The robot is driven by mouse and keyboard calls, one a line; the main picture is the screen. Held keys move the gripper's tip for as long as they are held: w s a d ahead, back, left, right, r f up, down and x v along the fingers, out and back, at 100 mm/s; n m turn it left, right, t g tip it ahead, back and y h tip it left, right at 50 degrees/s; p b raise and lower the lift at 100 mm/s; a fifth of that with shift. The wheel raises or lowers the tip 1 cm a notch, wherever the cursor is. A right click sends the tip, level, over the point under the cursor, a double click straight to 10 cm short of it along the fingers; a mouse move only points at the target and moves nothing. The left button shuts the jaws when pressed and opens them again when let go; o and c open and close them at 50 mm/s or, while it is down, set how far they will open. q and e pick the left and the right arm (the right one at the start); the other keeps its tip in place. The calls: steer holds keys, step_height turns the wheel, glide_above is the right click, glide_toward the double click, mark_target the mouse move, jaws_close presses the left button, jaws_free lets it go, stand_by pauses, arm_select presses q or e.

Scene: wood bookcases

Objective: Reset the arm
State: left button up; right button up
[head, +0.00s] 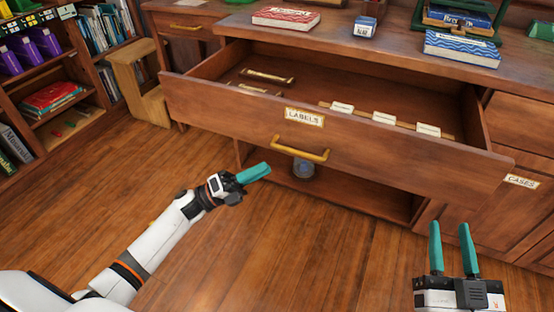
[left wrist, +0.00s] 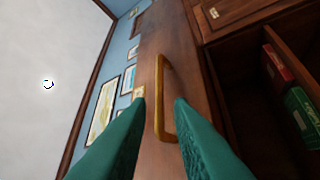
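My left arm reaches in from the left in the head view. My left gripper (head: 266,170) has teal fingers and is empty, below and left of the brass handle (head: 300,150) of the open LABELS drawer (head: 230,112). In the left wrist view the two fingers (left wrist: 160,100) stand apart, and the brass handle (left wrist: 167,125) shows in the gap between them. No contact with the handle is visible. My right gripper (head: 449,228) is at the lower right, fingers up and apart, holding nothing.
The pulled-out drawer holds white cards (head: 384,118) and brass pieces (head: 267,76). A grey round object (head: 303,168) sits on the shelf below. Books (head: 462,48) lie on the desktop. A wooden step stool (head: 140,85) and a bookcase (head: 60,140) are at left. Floor is clear.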

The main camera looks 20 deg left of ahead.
arm_select(q)
steer(key=shift+v, duration=0.9)
